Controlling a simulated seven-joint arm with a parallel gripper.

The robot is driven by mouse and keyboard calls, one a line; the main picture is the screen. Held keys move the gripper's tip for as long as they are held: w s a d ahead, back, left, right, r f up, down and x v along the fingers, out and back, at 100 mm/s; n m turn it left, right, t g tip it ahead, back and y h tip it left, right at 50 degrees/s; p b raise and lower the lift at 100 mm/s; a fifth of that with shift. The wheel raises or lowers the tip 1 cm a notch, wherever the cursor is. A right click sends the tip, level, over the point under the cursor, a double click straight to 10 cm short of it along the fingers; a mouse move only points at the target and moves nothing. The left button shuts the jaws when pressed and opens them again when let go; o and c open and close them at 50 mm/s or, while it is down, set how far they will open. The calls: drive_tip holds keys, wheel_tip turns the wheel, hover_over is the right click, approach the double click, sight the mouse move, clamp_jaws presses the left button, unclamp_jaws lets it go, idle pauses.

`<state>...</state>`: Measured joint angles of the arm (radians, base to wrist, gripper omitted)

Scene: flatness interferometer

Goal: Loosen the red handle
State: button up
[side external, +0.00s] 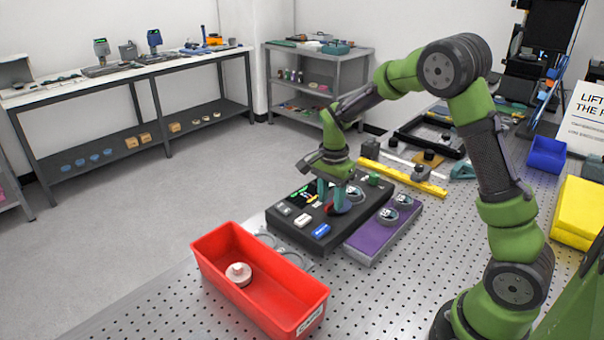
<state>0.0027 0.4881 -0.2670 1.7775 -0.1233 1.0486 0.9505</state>
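The red handle (329,209) is a small red piece on top of the black instrument box (292,226). It is partly hidden by my fingers. My gripper (331,199) points down over the box, with its teal fingers right at the handle. The two fingers look a little apart. I cannot tell whether they touch or grip the handle. A round grey part (355,195) sits just right of the fingers.
A red bin (209,257) holding a pale round part (238,273) stands in front. A purple block (377,238) with round metal pieces adjoins the box. A yellow bar (402,177) lies behind. The perforated table (400,300) is clear at front right.

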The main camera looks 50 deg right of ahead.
drive_tip(key=shift+f, duration=0.45)
clamp_jaws()
